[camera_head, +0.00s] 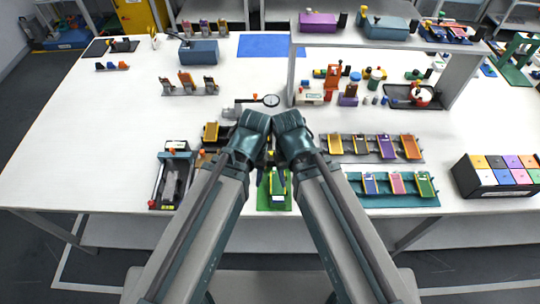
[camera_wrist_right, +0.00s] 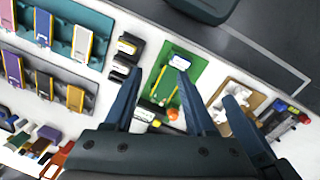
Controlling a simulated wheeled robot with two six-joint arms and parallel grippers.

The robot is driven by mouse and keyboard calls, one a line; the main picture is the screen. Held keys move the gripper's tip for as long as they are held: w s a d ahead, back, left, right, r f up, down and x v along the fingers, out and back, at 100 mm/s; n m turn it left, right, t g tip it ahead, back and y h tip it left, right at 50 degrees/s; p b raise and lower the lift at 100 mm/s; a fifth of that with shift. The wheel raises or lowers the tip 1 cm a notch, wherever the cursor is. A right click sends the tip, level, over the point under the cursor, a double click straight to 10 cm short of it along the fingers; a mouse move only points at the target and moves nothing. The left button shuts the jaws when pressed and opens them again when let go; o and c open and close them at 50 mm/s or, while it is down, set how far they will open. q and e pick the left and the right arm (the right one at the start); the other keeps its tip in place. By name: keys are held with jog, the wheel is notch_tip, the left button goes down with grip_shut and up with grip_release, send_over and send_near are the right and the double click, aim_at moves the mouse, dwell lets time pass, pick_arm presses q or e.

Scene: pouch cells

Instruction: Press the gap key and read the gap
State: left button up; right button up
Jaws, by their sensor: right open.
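A green board (camera_head: 275,201) lies at the front middle of the table, partly hidden under my arms. In the right wrist view the green board (camera_wrist_right: 197,72) carries a small unit with a pale display (camera_wrist_right: 180,62), yellow strips and an orange ball (camera_wrist_right: 172,114). I cannot make out a key or read a value. My right gripper (camera_wrist_right: 157,76) is open and empty, its fingertips over the board's near side in that view. My left gripper (camera_head: 252,122) is beside the right one in the head view; its fingers are hidden there.
A teal rack (camera_head: 395,201) and a grey rack (camera_head: 370,158) of pouch cells stand right of the board. A black device (camera_head: 172,178) stands left. A coloured box (camera_head: 495,178) is at far right.

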jog(key=shift+s+a, duration=0.1)
jog(key=shift+s, duration=0.05)
jog(key=shift+c, duration=0.3)
grip_shut()
dwell(1.5)
